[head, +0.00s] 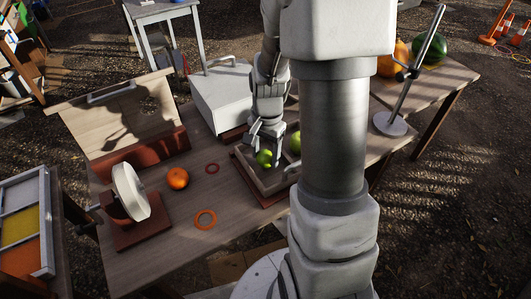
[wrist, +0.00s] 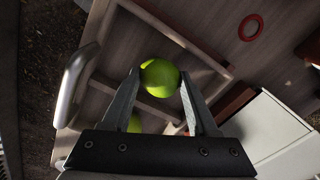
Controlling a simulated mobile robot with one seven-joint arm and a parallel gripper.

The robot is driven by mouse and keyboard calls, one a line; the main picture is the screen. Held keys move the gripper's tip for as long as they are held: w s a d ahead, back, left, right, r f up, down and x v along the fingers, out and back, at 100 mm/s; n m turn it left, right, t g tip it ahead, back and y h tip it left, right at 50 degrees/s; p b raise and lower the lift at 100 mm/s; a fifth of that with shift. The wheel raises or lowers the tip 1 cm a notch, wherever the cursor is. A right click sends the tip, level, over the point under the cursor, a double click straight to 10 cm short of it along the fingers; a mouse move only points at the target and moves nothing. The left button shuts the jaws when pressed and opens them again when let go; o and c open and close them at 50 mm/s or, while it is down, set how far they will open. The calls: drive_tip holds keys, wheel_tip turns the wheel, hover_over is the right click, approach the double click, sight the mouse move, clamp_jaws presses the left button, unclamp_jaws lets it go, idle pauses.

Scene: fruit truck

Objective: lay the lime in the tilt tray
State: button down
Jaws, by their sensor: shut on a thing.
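The lime (wrist: 160,77) is bright green and sits between my fingertips; the head view shows it (head: 264,158) low at my gripper (head: 266,147). My gripper (wrist: 160,74) is shut on it, one finger on each side. A wooden tray (head: 251,179) with low walls and a metal handle lies beneath, and I take it for the tilt tray. In the wrist view its walls (wrist: 180,40) and bare floor show below the lime. I cannot tell whether the lime touches the floor. Another green fruit (head: 295,143) shows beside my arm, partly hidden.
An orange (head: 177,178), an orange ring (head: 205,219) and a red ring (head: 212,168) lie on the table left of the tray. A round white dial (head: 131,190) stands farther left. A white box (head: 222,95) stands behind. A metal stand (head: 390,123) is at right.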

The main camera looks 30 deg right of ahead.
drive_tip(key=shift+f+b, duration=0.3)
drive_tip(key=shift+f, duration=0.1)
idle(0.7)
drive_tip(key=shift+c, duration=0.4)
unclamp_jaws()
drive_tip(key=shift+r+p, duration=3.55)
drive_tip(key=shift+r, duration=0.85)
